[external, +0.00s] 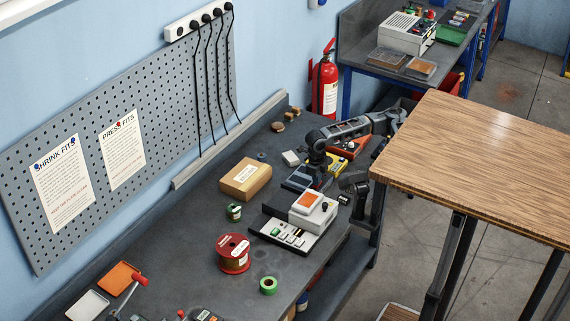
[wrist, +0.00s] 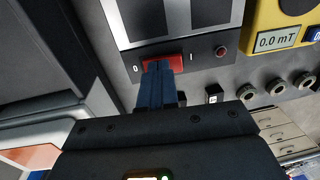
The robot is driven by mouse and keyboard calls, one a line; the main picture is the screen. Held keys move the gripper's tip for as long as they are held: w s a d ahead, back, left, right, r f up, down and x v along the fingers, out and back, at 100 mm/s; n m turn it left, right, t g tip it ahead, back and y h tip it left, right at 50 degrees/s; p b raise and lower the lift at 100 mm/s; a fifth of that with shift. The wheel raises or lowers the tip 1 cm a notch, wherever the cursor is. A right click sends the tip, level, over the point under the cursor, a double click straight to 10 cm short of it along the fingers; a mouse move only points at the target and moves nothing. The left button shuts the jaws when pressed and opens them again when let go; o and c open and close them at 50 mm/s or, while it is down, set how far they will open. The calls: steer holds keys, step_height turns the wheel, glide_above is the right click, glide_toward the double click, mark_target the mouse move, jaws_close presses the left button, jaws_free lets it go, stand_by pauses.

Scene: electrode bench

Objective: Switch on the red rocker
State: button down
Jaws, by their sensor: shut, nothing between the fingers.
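The red rocker (wrist: 178,60) sits on a grey panel in the wrist view, with a "0" mark at its left and an "I" mark at its right. My gripper (wrist: 158,66) is shut and empty. Its blue fingertips lie over the left, "0" part of the rocker and hide some of it. I cannot tell whether they touch it or which way the rocker is tilted. In the external view my arm reaches over the bench from the right, and the rocker cannot be made out there.
A small red lamp (wrist: 221,51) sits right of the rocker. Several round terminals (wrist: 277,87) and a yellow meter (wrist: 277,32) are further right. On the bench, a cardboard box (external: 246,179) and a white device with an orange top (external: 314,208) stand near my arm.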

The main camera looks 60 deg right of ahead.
mark_target(315, 186)
steer(key=shift+r+p, duration=0.6)
step_height(315, 186, up, 13)
steer(key=a+p, duration=0.2)
steer(key=p, duration=0.1)
steer(key=shift+f, duration=0.15)
steer(key=d+m+y, duration=0.1)
steer(key=d+m, duration=0.1)
steer(key=m, duration=0.4)
steer(key=d+m+y, duration=0.1)
steer(key=d+m, duration=0.1)
steer(key=m, duration=0.4)
steer(key=d+m+y, duration=0.1)
steer(key=d+m, duration=0.1)
steer(key=m, duration=0.4)
steer(key=shift+s+r+y, duration=0.1)
steer(key=shift+r+y, duration=0.2)
steer(key=shift+f, duration=0.15)
